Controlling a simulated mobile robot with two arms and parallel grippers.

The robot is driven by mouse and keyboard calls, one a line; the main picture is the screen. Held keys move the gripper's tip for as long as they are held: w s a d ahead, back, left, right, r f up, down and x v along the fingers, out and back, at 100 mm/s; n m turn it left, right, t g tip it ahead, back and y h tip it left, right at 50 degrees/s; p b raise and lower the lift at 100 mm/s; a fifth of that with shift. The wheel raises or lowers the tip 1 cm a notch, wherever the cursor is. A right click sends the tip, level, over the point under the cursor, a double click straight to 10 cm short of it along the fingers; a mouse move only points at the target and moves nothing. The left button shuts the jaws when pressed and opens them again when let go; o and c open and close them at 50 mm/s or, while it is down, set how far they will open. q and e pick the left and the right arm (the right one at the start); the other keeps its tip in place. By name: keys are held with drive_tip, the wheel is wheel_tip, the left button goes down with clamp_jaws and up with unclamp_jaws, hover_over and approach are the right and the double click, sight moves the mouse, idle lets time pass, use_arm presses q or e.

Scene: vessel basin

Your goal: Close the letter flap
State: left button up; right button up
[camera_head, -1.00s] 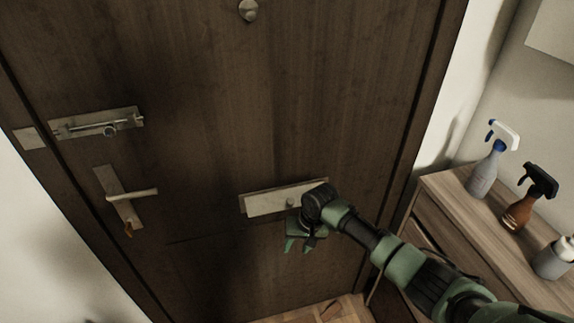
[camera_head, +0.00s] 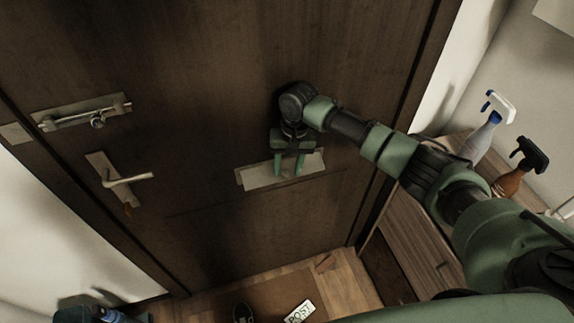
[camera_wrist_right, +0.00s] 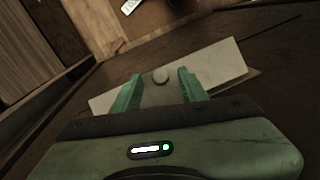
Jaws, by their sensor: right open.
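The letter flap (camera_head: 255,178) is a pale metal plate low on the dark wooden door.
A door handle (camera_head: 126,180) and a bolt (camera_head: 85,112) are at the left of the door. A wooden cabinet (camera_head: 405,237) with spray bottles (camera_head: 483,134) stands at the right. A sign reading POST (camera_head: 300,312) lies on the floor mat below.

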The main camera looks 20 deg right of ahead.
use_arm(q)
drive_tip(key=shift+w+r, duration=0.15)
drive_tip(key=shift+w, duration=0.2)
use_arm(e)
drive_tip(key=shift+a+f, duration=0.1)
drive_tip(key=shift+f, duration=0.35)
clamp_jaws()
use_arm(q)
drive_tip(key=shift+r, duration=0.15)
